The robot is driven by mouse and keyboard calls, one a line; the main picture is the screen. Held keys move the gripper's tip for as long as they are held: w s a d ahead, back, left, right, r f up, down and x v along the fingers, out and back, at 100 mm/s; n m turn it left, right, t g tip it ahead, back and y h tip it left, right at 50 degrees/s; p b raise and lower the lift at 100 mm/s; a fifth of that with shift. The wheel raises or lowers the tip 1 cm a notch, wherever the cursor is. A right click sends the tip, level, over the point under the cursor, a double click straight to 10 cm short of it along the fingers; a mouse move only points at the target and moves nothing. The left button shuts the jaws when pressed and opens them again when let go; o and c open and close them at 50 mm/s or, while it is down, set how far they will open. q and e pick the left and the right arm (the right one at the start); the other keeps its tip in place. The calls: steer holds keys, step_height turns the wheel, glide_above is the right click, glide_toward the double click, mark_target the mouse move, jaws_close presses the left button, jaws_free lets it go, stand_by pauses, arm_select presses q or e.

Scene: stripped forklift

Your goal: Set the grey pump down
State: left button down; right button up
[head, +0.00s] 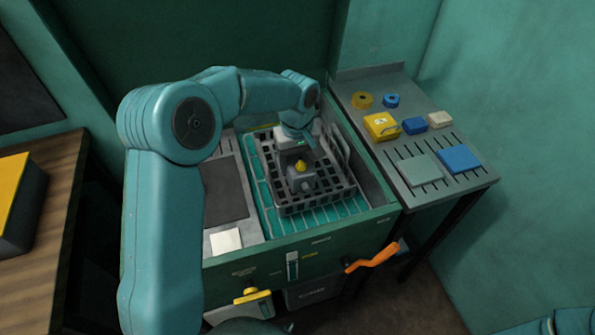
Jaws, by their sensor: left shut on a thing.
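The grey pump (302,184), with a yellow cap on it, is in the middle of the head view. It is over or inside a dark slotted basket (319,207); I cannot tell whether it touches the basket floor. My left gripper (298,155) comes down from behind and above and is shut on the grey pump. Its fingertips are small and partly hidden. My right gripper does not show.
The basket stands on a teal ribbed floor (336,212) inside a green-walled bay. A slotted metal table (460,186) at right holds yellow, blue and pale items. An orange lever (372,258) sticks out in front. A wooden bench (47,238) is at left.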

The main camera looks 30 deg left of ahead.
arm_select(q)
step_height(320, 180, down, 4)
steer(key=shift+r, duration=0.2)
steer(key=shift+f, duration=0.45)
steer(key=shift+r, duration=0.1)
steer(key=shift+s+d, duration=0.1)
steer(key=shift+c, duration=0.6)
jaws_free()
steer(key=shift+f, duration=0.25)
steer(key=shift+r, duration=0.1)
